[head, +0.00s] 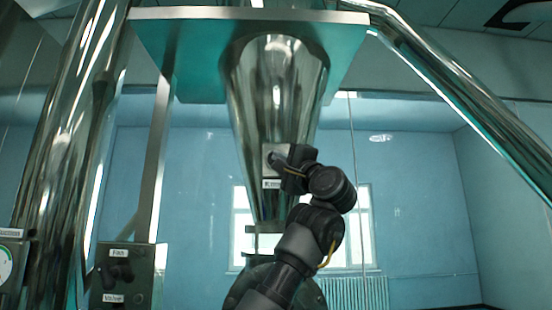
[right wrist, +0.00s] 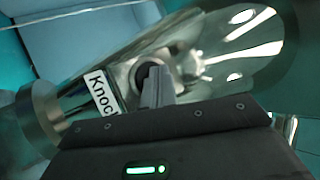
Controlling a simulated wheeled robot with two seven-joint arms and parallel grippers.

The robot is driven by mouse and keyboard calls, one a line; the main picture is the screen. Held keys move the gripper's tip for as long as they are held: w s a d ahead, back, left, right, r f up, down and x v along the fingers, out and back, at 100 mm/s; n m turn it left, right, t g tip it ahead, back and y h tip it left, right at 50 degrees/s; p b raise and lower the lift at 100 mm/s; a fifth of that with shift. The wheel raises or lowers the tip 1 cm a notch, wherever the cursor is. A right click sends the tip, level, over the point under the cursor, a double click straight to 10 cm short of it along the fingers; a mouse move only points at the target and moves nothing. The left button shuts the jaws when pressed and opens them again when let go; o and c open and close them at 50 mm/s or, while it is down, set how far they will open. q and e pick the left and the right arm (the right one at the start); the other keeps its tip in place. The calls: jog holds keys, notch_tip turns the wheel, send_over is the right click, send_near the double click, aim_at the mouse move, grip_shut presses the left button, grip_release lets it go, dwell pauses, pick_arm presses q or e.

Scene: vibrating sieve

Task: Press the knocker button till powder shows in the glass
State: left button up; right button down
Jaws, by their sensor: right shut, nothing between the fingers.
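The knocker box (head: 270,156) is a small pale plate on the front of a shiny metal cone (head: 277,90), with a partly hidden white label (head: 271,184) below it. My right gripper (head: 283,164) is at this box, coming in from the lower right. In the right wrist view, the dark round knocker button (right wrist: 147,72) shows beside the label reading "Knoc" (right wrist: 101,91). The closed, empty fingers (right wrist: 157,88) are at the button and partly cover it; I cannot tell whether it is pressed in. I cannot make out the glass or any powder. My left gripper is out of view.
A grey control box (head: 128,275) with a "Valve" label and dark knobs stands at the lower left. A gauge (head: 7,265) is at the left edge. Shiny pipes (head: 70,130) flank the cone, and a flat plate (head: 200,45) is above it. The right side is open room.

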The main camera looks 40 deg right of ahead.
jog(key=shift+w+d, duration=0.15)
dwell(0.7)
jog(key=shift+s+a+f+b, duration=0.25)
jog(key=shift+s+a+b, duration=0.3)
jog(key=shift+s+b, duration=0.2)
jog(key=shift+s+a+r, duration=0.1)
jog(key=s+a, duration=0.1)
jog(key=s, duration=0.1)
jog(key=s+a+b, duration=0.1)
jog(key=s+a, duration=0.1)
